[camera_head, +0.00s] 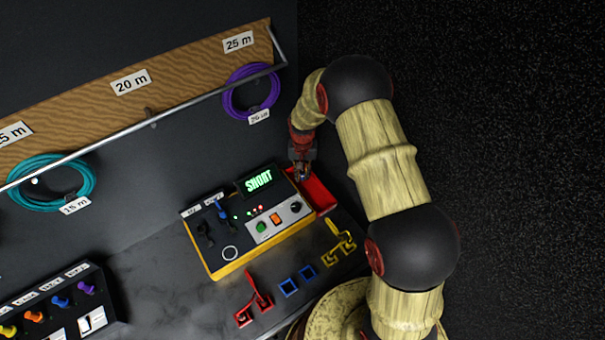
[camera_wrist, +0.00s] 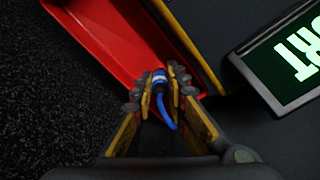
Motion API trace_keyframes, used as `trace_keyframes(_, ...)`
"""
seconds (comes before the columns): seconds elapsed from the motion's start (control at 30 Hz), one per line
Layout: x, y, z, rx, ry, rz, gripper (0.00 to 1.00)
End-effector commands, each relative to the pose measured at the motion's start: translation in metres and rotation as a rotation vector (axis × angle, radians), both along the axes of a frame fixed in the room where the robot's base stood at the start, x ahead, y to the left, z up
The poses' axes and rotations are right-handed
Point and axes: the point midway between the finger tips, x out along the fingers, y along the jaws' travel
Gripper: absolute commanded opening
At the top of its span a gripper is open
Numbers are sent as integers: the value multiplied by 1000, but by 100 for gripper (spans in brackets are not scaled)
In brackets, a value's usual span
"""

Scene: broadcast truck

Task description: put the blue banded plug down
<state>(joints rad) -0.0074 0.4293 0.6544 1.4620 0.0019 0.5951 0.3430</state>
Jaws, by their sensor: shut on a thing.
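My gripper (camera_head: 301,172) is low over the red tray (camera_head: 321,193) beside the yellow-edged tester box. In the wrist view my gripper (camera_wrist: 164,88) is shut on the blue banded plug (camera_wrist: 159,77), which shows a pale band and a blue cable hanging off it toward the camera. The red tray (camera_wrist: 88,38) lies beneath and beyond the fingers. The part of it that I see looks empty. I cannot tell whether the plug touches the tray. In the head view the plug is too small to make out clearly.
The tester box (camera_head: 247,222) has a lit screen (camera_head: 258,181) reading "SHORT" close to my gripper. Red (camera_head: 254,300), blue (camera_head: 297,280) and yellow (camera_head: 340,243) brackets lie in front. A purple cable coil (camera_head: 229,100) hangs behind. A panel with coloured plugs (camera_head: 58,305) stands at lower left.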

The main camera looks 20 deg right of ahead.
Motion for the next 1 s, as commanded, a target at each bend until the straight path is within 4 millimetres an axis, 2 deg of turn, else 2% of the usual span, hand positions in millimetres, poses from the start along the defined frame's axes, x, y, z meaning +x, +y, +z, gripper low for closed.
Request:
trace_keyframes(0.07, 0, 0, -4, 0, 1, 0, 0)
trace_keyframes(0.1, 0, 0, -3, 0, 1, 0, 17)
trace_keyframes(0.2, 0, 0, -2, 0, 1, 0, 22)
trace_keyframes(0.57, 0, 0, 2, 0, 0, 0, 22)
trace_keyframes(0.73, 1, 0, 25, 0, -3, 0, 22)
trace_keyframes(1.0, 1, 0, 81, 0, -2, 0, 22)
